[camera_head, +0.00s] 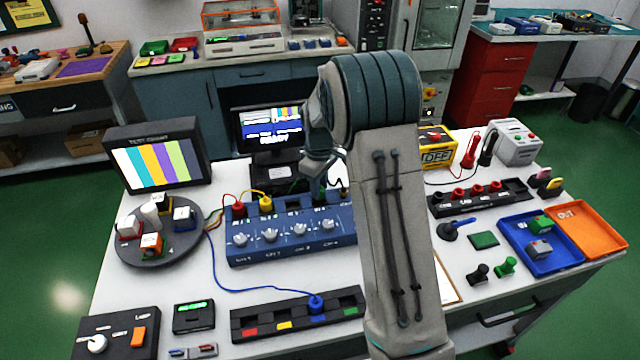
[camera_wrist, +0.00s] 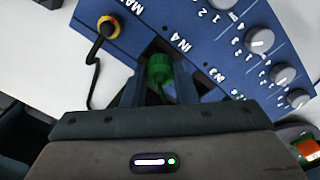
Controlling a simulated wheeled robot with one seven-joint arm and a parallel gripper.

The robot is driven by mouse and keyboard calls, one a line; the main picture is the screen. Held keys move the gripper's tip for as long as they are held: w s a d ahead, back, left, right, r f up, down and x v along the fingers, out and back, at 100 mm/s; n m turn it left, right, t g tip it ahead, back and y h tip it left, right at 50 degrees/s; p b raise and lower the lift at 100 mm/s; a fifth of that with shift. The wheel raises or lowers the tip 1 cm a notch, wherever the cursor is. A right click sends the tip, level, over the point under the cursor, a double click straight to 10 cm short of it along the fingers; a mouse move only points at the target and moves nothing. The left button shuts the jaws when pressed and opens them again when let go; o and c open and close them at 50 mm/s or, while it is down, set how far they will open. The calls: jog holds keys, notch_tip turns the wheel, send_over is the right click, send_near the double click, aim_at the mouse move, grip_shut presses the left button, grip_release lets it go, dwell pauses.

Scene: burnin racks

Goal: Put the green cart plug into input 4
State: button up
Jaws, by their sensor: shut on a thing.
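The green cart plug (camera_wrist: 158,72) is between the fingers of my gripper (camera_wrist: 160,88) in the wrist view, by the IN 4 lettering of the blue input box (camera_wrist: 140,50). My gripper is shut on it. Its lower end is hidden, so I cannot tell whether it sits in the socket or just above it. In the head view my gripper (camera_head: 320,190) is at the back right of the blue box (camera_head: 290,258), mostly hidden by my arm. A red plug (camera_head: 239,208) and a yellow plug (camera_head: 266,204) stand in the box's left inputs.
A black plug with a yellow ring (camera_wrist: 108,28) is beside input 4. A blue plug (camera_head: 316,302) stands in the front black rail (camera_head: 240,325), its cable running left. A turntable (camera_head: 125,255) with cubes and a monitor (camera_head: 158,160) are on the left.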

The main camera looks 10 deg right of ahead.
jog(key=shift+f+b, duration=0.45)
jog(key=shift+f, duration=0.25)
jog(key=o, duration=1)
jog(key=shift+o, duration=0.2)
notch_tip(320, 180, up, 14)
jog(key=shift+b, duration=0.45)
jog(key=s+m+t, duration=0.3)
jog(key=s+m, duration=0.6)
jog(key=s, duration=2)
jog(key=shift+s, duration=0.4)
